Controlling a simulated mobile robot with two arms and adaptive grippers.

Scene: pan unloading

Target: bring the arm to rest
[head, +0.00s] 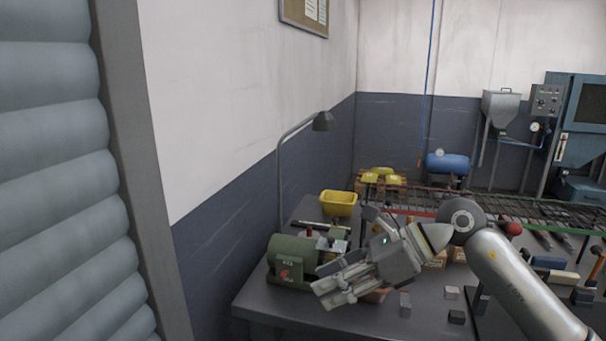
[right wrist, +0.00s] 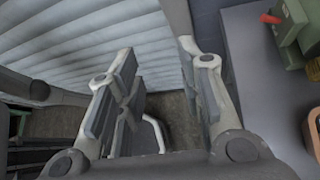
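My right arm comes in from the lower right in the head view. Its right gripper (head: 332,286) points left and a little down, in front of the workbench's green machine in the picture. In the right wrist view the right gripper (right wrist: 160,75) has its two fingers apart, with nothing between them but a view of the floor and the shutter. My left gripper shows in neither view.
The green machine (head: 290,262) and a yellow bin (head: 338,203) stand on the dark workbench (head: 262,300), with small blocks and tools to the right. A lamp (head: 323,122) arches above. A grey roller shutter (head: 50,170) fills the left side.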

